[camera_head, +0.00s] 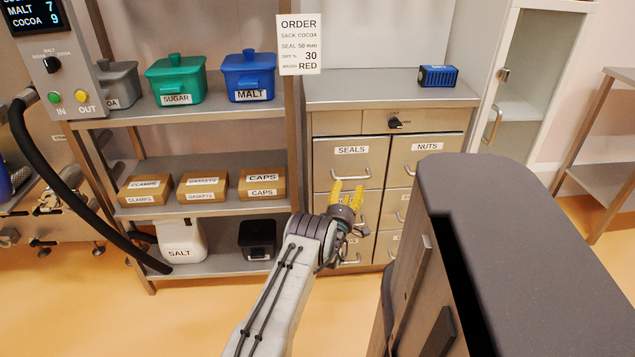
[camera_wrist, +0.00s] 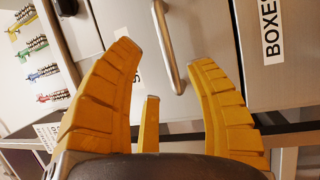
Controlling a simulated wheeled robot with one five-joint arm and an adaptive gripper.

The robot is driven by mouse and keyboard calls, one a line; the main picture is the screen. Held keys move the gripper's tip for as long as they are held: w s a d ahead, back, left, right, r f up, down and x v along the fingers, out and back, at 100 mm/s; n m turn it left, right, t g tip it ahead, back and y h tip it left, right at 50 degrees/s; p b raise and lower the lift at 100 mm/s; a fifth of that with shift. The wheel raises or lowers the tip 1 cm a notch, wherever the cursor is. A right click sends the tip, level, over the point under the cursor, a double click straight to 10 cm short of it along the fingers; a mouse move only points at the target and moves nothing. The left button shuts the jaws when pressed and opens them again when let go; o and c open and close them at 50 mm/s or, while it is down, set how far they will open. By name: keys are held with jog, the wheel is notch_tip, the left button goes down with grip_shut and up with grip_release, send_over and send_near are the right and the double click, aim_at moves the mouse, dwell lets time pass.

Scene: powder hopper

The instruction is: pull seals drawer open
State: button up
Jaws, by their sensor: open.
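The seals drawer (camera_head: 325,172) is the upper left drawer of the grey cabinet, with a SEALS label (camera_head: 351,150) and a bar handle (camera_head: 350,175). Its front looks flush with the cabinet. My gripper (camera_head: 347,187) is open, its yellow fingers just below and in front of that handle. In the wrist view, which is turned sideways, a bar handle (camera_wrist: 168,45) lies between the two spread fingers of my gripper (camera_wrist: 165,56). A label beside it, mostly hidden by a finger, shows only an S. I cannot tell whether a finger touches the handle.
A BOXES drawer label (camera_wrist: 270,33) is right of the handle in the wrist view. The NUTS drawer (camera_head: 427,160) is beside the seals drawer. A shelf with bins and cartons (camera_head: 204,186) stands left. A large dark-topped block (camera_head: 520,250) fills the right foreground.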

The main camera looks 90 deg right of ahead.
aim_at(353, 179)
jog(key=shift+f+b+x, duration=0.15)
jog(key=shift+b+x, duration=0.8)
jog(key=shift+x, duration=0.75)
jog(key=shift+f+b+x, duration=0.15)
jog(key=shift+b+x, duration=0.75)
jog(key=shift+x, duration=0.75)
jog(key=shift+o, duration=0.4)
jog(key=shift+s+d, duration=0.1)
grip_shut()
